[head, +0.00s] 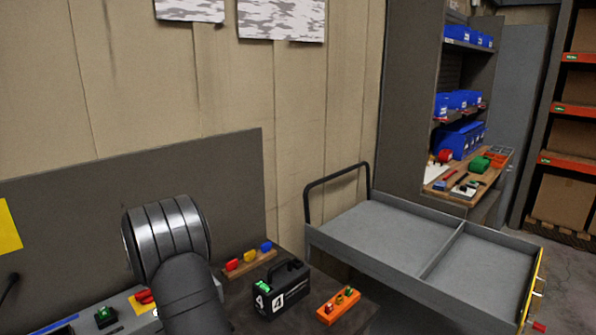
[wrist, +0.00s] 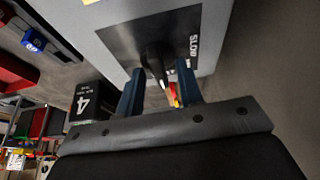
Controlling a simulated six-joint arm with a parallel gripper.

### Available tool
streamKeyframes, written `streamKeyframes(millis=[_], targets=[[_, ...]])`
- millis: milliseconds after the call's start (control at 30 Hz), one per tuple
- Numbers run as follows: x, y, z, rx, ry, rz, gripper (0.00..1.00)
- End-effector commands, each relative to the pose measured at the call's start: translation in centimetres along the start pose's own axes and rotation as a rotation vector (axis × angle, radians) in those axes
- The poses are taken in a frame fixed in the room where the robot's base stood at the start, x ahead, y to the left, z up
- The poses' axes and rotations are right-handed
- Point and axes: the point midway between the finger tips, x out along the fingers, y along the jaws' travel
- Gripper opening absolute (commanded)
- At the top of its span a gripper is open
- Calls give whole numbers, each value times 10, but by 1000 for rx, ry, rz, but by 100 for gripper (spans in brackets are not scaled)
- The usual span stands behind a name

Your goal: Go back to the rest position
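In the wrist view, my gripper (wrist: 160,76) shows two blue fingers standing apart, with no object clearly pinched between them. A black lever (wrist: 155,60) on a grey panel (wrist: 112,40) marked "SLOW" lies just beyond and between the fingertips. I cannot tell whether the fingers touch it. A small red and yellow piece (wrist: 173,95) shows near the right finger. In the head view, my arm rises in front of the bench at lower left, and my gripper is hidden there.
A black box marked 4 (head: 283,295) stands on the bench, beside an orange block (head: 338,304) and a wooden rack (head: 250,262) with coloured pieces. A grey control box (head: 75,324) is at lower left. An empty grey cart (head: 385,235) stands at right.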

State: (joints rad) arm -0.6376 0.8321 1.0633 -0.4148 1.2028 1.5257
Motion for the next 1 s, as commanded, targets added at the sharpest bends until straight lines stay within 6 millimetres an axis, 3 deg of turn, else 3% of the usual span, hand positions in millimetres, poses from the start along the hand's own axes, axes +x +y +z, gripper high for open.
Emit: streamKeyframes(millis=[600, 1000], targets=[[-3, 3, -1, -462, 0, -195, 34], [-2, 4, -2, -637, 2, -267, 34]])
